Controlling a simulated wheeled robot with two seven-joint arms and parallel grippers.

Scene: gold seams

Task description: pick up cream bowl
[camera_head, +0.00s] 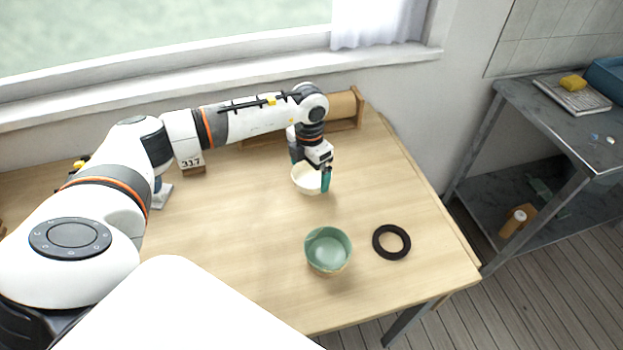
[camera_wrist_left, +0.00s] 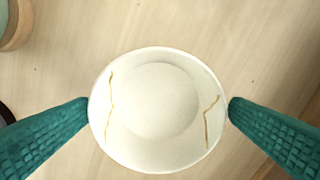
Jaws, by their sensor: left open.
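The cream bowl (camera_head: 308,181) stands on the wooden table below my left gripper (camera_head: 311,174). In the left wrist view the cream bowl (camera_wrist_left: 157,110) is seen from above, with gold seams on its left and right inner walls. The teal fingers of my left gripper (camera_wrist_left: 158,112) are open, one on each side of the bowl, close to its rim. I cannot tell whether they touch it. In the head view the gripper hides part of the bowl. My right gripper is not in view.
A green bowl (camera_head: 328,250) and a black ring (camera_head: 391,242) stand nearer the table's front right. A wooden rack (camera_head: 345,108) is behind my gripper by the wall. A number card (camera_head: 191,163) stands at left. A grey shelf unit (camera_head: 560,125) is at right, beyond the table edge.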

